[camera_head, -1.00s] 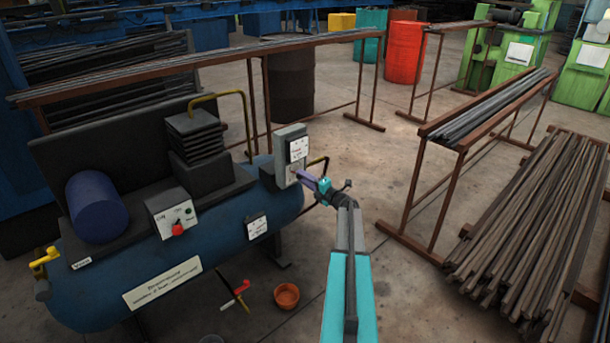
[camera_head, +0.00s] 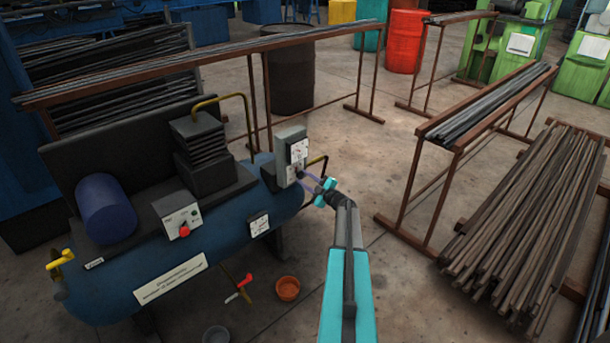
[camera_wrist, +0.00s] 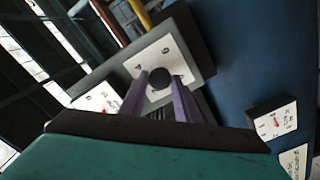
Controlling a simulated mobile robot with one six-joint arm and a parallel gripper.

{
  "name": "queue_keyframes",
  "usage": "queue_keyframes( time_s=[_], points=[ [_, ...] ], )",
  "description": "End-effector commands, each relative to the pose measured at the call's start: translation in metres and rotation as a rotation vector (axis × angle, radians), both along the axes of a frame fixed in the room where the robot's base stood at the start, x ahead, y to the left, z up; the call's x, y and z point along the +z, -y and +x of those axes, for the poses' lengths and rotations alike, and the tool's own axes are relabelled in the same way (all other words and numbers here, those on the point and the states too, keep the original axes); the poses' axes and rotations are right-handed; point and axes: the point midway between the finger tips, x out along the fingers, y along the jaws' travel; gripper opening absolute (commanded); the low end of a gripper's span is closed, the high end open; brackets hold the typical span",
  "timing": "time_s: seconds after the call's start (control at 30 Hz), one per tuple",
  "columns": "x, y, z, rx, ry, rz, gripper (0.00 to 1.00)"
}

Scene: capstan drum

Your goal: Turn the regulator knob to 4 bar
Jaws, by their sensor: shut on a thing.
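The regulator knob (camera_wrist: 160,78) is a small dark round knob on a white dial plate (camera_wrist: 165,57). A 4 and a 6 are readable on the plate in the wrist view. The plate is on a grey box (camera_head: 283,158) at the right end of the blue compressor tank (camera_head: 240,213). My gripper (camera_head: 305,178) reaches the box from the right; its purple fingers lie on either side of the knob, shut on it. The knob's pointer mark cannot be made out. A white gauge (camera_wrist: 97,98) with a red needle is beside the plate; its reading is not legible.
Another gauge (camera_head: 258,225) is on the tank's side. A control box with a red knob (camera_head: 184,231) stands left of it. A yellow pipe (camera_head: 228,97) rises behind. An orange bowl (camera_head: 287,289) is on the floor. Open floor lies right, before the bar rack (camera_head: 402,205).

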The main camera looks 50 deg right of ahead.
Motion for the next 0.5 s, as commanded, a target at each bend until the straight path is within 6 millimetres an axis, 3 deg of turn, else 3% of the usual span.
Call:
queue_keyframes(
  time_s=[0.5],
  points=[
    [0.0027,0.0005,0.0001,-0.001,0.035,0.492,0.07]
  ],
)
